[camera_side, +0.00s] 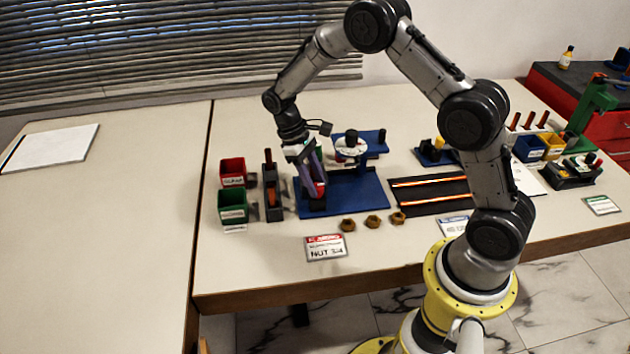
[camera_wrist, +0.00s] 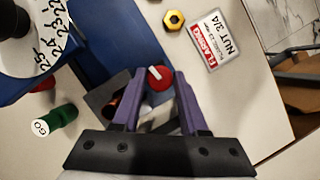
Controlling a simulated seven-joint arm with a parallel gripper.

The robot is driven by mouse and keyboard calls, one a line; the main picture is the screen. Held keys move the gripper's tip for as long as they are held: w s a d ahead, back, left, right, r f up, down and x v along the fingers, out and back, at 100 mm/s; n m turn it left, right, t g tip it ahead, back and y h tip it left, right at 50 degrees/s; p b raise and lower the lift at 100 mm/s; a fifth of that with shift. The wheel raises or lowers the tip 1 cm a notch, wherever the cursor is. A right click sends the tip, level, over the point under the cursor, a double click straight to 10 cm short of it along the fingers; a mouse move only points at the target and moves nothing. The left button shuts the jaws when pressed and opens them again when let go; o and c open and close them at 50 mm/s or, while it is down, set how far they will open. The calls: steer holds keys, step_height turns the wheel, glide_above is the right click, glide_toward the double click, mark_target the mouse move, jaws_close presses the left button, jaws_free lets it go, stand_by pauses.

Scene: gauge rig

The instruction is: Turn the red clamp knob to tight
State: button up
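The red clamp knob (camera_wrist: 160,77) has a white pointer line on its top. In the wrist view it lies between the tips of my purple fingers (camera_wrist: 160,88), with little or no gap visible on either side. I cannot tell whether the fingers press on it. In the side view my gripper (camera_side: 309,181) points down over the left end of the blue base plate (camera_side: 355,200), and the knob (camera_side: 320,187) shows as a small red patch beside the fingers. A dark block under the knob is mostly hidden by the fingers.
A dark stand (camera_side: 271,198), a red bin (camera_side: 232,172) and a green bin (camera_side: 232,206) are close on the left. Several brass nuts (camera_side: 372,221) and a NUT 3/4 card (camera_side: 325,247) lie in front.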

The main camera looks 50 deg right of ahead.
jaws_close()
steer(key=shift+m+y, duration=0.3)
steer(key=shift+m, duration=0.7)
steer(key=shift+o, duration=1.2)
jaws_free()
steer(key=v, duration=1.4)
steer(key=shift+d+f, duration=0.1)
